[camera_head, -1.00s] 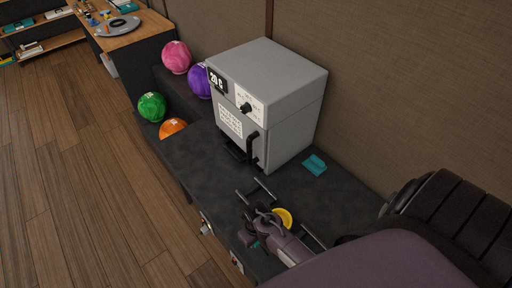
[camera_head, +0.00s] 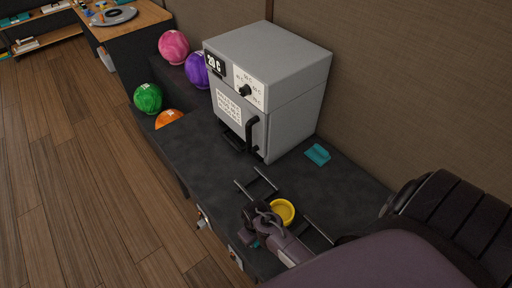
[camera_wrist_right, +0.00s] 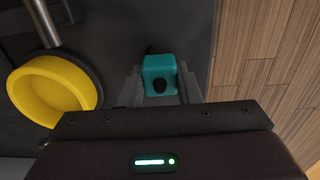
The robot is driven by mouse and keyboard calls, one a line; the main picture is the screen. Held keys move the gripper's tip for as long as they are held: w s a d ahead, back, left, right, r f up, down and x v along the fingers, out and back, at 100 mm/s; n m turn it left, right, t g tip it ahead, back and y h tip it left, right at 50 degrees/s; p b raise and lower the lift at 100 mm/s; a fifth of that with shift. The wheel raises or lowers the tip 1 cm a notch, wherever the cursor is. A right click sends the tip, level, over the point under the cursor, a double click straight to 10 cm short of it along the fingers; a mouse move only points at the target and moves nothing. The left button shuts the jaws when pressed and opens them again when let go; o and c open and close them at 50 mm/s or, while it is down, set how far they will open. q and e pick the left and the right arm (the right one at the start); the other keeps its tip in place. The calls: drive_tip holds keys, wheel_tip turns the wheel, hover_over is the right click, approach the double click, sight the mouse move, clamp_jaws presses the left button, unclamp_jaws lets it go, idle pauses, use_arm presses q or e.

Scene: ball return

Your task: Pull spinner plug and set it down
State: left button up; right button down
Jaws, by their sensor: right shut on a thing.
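My right gripper (camera_head: 253,238) is low over the front of the dark bench (camera_head: 210,160). In the right wrist view its fingers (camera_wrist_right: 160,88) are shut on a teal block with a dark round spot, which looks like the spinner plug (camera_wrist_right: 158,66). A small dark piece shows at its far end. In the head view the gripper hides most of the plug. I cannot tell whether it is still seated or free. A yellow cup (camera_head: 283,211) in a dark ring is just beside the gripper; it also shows in the wrist view (camera_wrist_right: 50,92). My left gripper is not in view.
A grey oven-like box (camera_head: 265,85) with a black handle stands on the bench. A second teal piece (camera_head: 317,154) lies beside it. Metal rails (camera_head: 257,184) are near the yellow cup. Several coloured balls (camera_head: 148,98) sit at the left. Bare bench lies before the box.

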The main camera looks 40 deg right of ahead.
drive_tip(key=shift+f, duration=0.45)
idle(0.4)
drive_tip(key=c, duration=1)
unclamp_jaws()
drive_tip(key=shift+o, duration=0.2)
wheel_tip(320, 180, up, 8)
drive_tip(key=shift+f, duration=0.1)
